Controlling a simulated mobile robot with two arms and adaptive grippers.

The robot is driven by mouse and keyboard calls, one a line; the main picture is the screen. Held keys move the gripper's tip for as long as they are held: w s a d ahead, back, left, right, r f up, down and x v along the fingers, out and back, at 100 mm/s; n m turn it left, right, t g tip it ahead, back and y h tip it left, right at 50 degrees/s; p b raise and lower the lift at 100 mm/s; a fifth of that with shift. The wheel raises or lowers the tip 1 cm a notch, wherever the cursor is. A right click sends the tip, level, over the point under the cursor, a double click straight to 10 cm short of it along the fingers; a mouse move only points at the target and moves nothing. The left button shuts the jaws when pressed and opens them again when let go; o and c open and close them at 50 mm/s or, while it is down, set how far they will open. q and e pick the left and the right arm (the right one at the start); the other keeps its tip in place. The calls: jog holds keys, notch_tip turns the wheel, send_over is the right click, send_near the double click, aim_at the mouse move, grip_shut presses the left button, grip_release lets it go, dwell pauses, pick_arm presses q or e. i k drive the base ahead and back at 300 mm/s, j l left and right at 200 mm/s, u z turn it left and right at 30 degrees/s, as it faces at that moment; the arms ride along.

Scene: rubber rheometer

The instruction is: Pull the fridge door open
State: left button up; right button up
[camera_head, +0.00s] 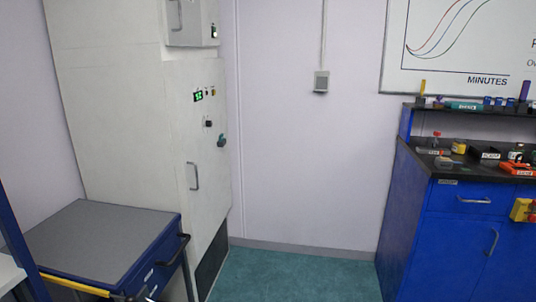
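No appliance in the camera_head view is clearly recognizable as a fridge. A tall off-white cabinet (130,110) stands against the wall at the left. Its front has a vertical grey handle (193,176) low down, with a small green display (198,96), buttons and a dark knob above it. The front panel around this handle looks flush and closed. A smaller box section (190,22) with its own handle is at the top, cut off by the frame's edge. Neither of my grippers is in view.
A blue cart (100,245) with a grey top stands in front of the cabinet's lower left. A blue bench (435,225) with a dark top and several small items is at the right. Green floor (295,275) between them is clear. A wall board (465,45) hangs above.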

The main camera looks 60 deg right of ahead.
aim_at(202, 162)
jog(key=z, duration=1.55)
